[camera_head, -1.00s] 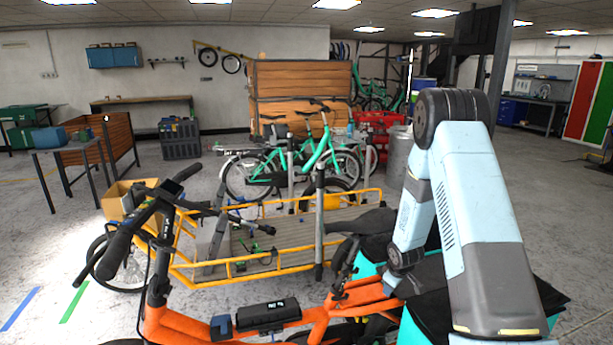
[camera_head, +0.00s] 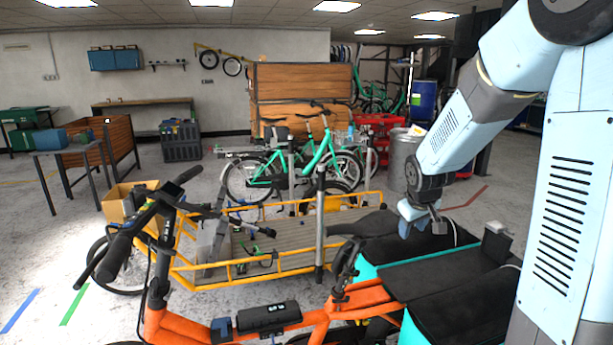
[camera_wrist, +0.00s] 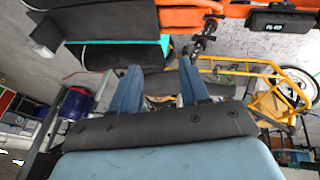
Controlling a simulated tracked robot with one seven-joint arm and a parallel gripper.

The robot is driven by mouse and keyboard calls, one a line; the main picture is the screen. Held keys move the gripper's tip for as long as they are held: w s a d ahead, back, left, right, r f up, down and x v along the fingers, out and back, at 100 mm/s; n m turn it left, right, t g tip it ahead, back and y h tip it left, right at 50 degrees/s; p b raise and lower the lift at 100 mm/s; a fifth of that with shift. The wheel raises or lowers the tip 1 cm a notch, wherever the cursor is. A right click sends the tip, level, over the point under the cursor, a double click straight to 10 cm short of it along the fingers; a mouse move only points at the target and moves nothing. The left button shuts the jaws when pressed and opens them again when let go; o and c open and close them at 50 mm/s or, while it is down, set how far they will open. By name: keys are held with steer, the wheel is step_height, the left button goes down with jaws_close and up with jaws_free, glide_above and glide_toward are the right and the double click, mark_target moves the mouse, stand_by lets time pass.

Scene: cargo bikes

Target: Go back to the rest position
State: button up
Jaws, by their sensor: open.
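My gripper (camera_head: 424,222) hangs above the rear of the orange cargo bike (camera_head: 330,318), near its dark saddle (camera_head: 372,224) and the black and teal bags (camera_head: 440,275). In the wrist view the two blue fingers of my gripper (camera_wrist: 160,80) stand apart with a gap between them. I see nothing held. A dark shape shows behind the finger gap, and I cannot tell what it is.
A yellow-framed cargo bed (camera_head: 275,272) stands left of my gripper. A small grey box (camera_head: 497,242) rises beside the bags. Green bikes (camera_head: 300,165), wooden crates (camera_head: 300,85) and a blue barrel (camera_head: 424,100) are farther back. Open floor lies at the left.

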steer(key=s+a+r+m, duration=0.1)
steer(key=s+r, duration=0.3)
steer(key=s, duration=0.5)
steer(key=s+a+r+m, duration=0.1)
steer(key=s+a+r, duration=0.1)
steer(key=s+r, duration=0.3)
steer(key=s+a+r+m+y, duration=0.1)
steer(key=s+r, duration=0.4)
steer(key=s, duration=0.8)
steer(key=shift+s+a+r+m+t, duration=0.3)
steer(key=shift+m+t, duration=0.1)
steer(key=shift+m, duration=0.2)
